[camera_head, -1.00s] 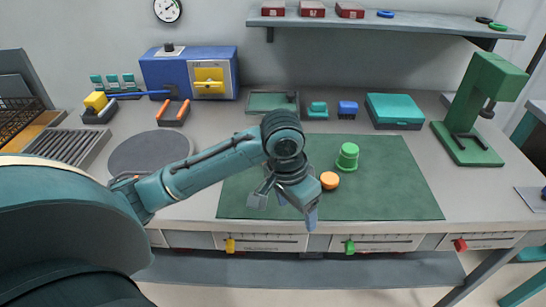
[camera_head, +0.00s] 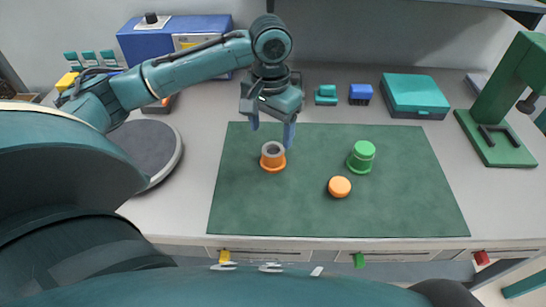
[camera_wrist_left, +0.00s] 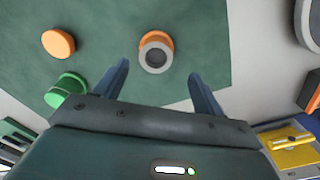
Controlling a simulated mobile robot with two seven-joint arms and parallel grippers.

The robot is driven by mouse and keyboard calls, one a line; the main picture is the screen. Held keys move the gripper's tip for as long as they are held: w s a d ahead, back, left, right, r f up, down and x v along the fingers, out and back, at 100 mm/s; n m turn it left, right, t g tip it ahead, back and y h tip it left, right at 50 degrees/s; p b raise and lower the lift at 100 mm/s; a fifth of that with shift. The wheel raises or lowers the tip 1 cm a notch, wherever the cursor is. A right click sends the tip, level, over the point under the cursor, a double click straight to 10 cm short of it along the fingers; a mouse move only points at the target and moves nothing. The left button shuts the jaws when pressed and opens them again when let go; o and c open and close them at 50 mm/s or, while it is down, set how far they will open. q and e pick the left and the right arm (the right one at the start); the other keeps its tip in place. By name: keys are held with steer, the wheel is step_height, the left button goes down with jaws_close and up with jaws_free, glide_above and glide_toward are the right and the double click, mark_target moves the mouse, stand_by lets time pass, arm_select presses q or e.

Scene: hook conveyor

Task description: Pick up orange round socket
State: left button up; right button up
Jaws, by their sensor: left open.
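The orange round socket (camera_head: 273,157) stands upright on the green mat (camera_head: 320,215), with a grey ring on top around a dark opening. It also shows in the left wrist view (camera_wrist_left: 155,52), ahead of the fingertips and roughly between their lines. My left gripper (camera_head: 273,133) is open and empty, just behind and above the socket, fingers pointing down; it also shows in the left wrist view (camera_wrist_left: 156,72). An orange round disc (camera_head: 339,187) lies to the right on the mat. A green stepped round piece (camera_head: 361,157) stands behind the disc. My right gripper is not in view.
A grey round plate (camera_head: 140,155) lies left of the mat. A teal box (camera_head: 414,96), a blue block (camera_head: 360,94) and a small teal block (camera_head: 326,95) stand behind it. A green press (camera_head: 497,105) stands at right.

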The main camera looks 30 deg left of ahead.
mark_target(272, 152)
arm_select(q)
steer(key=shift+s+d+f, duration=0.1)
steer(key=shift+d+f, duration=0.05)
steer(key=shift+f, duration=1.65)
steer(key=shift+s+d+f, duration=0.1)
steer(key=shift+f, duration=1.65)
steer(key=shift+c, duration=0.3)
steer(key=c, duration=1)
